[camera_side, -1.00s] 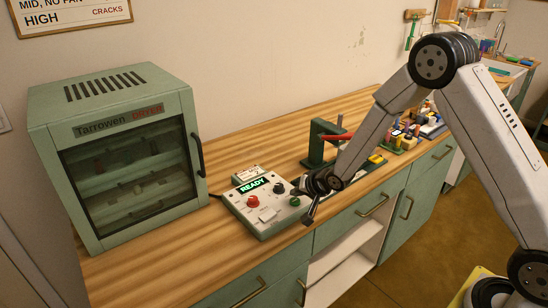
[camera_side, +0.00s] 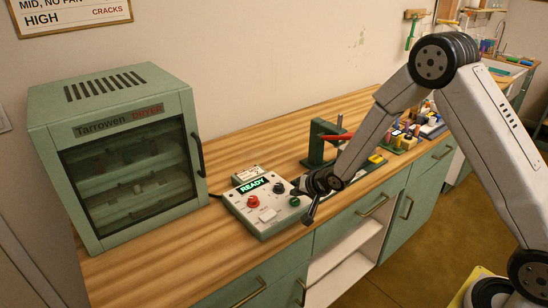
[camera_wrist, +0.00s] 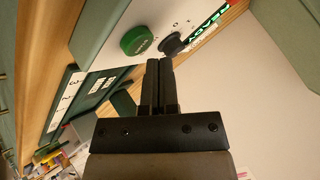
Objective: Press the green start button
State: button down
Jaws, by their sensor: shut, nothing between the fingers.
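The green button (camera_side: 294,201) is round and sits at the right of a pale control box (camera_side: 263,225) on the wooden counter. It also shows in the wrist view (camera_wrist: 138,41), left of and beyond my fingertips. My gripper (camera_side: 293,189) is shut and empty, just above the box's right end, close to the green button and a black knob (camera_side: 279,188). In the wrist view my gripper (camera_wrist: 159,62) has its fingers together, with tips appearing just below the knob (camera_wrist: 171,45). Whether they touch anything is unclear.
The box has a red button (camera_side: 253,202) and a lit display (camera_side: 252,185) reading READY. A green dryer (camera_side: 118,150) stands at the left. A green stand (camera_side: 318,150) and several small coloured items lie to the right.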

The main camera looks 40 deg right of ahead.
aim_at(297, 202)
jog(key=shift+f, duration=0.95)
dwell(1.1)
jog(key=shift+r, duration=0.1)
dwell(0.4)
jog(key=shift+r, duration=0.8)
jog(key=shift+r, duration=0.15)
jog(key=shift+r, duration=2.4)
